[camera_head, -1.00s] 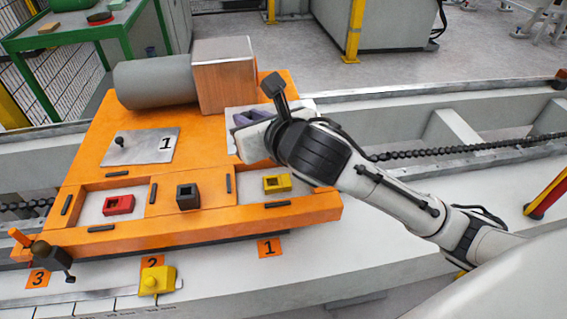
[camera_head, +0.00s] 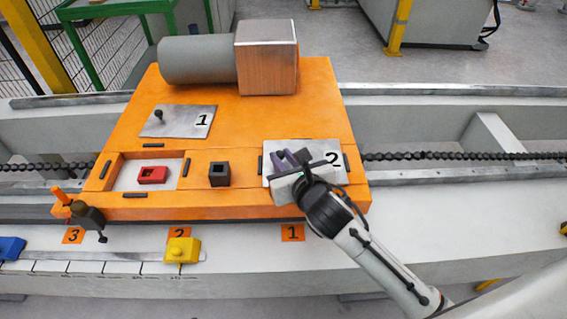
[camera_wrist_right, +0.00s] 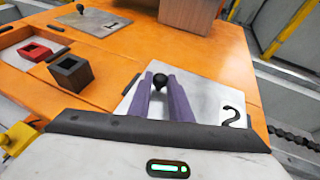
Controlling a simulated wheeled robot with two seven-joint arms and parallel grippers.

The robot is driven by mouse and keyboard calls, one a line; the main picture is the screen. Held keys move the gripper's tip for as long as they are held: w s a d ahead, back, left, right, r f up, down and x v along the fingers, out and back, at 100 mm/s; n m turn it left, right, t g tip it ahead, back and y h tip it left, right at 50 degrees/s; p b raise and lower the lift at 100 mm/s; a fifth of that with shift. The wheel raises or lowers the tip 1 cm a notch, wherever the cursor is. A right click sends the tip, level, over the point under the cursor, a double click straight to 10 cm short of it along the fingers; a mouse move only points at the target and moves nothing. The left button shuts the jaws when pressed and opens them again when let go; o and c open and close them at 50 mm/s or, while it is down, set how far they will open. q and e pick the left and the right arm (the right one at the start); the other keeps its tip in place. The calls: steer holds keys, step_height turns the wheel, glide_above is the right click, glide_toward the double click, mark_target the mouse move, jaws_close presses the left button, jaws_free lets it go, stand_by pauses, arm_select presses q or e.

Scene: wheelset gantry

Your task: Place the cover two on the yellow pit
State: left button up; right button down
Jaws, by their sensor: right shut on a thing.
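Cover two, a light grey metal plate marked 2 (camera_head: 326,152), lies over the right recess of the orange platform (camera_head: 250,115), where the yellow block showed earlier; the yellow pit is hidden beneath it. I cannot tell whether the plate rests on the platform or hangs just above it. My right gripper (camera_head: 288,160) is shut on the cover's black knob; in the right wrist view the purple fingers (camera_wrist_right: 165,98) stand on both sides of the knob (camera_wrist_right: 160,81), with the plate (camera_wrist_right: 207,92) below. My left gripper is not in view.
Cover one (camera_head: 180,121) lies on the platform's upper left. A red block (camera_head: 153,174) sits in the left recess, and a dark square block (camera_head: 219,174) stands between the recesses. A grey cylinder with a copper-coloured box (camera_head: 266,60) lies at the back. A yellow piece (camera_head: 182,250) stands in front.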

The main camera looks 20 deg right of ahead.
steer(key=shift+f, duration=0.2)
steer(key=shift+f, duration=0.1)
steer(key=c, duration=1.6)
jaws_free()
steer(key=shift+f, duration=0.1)
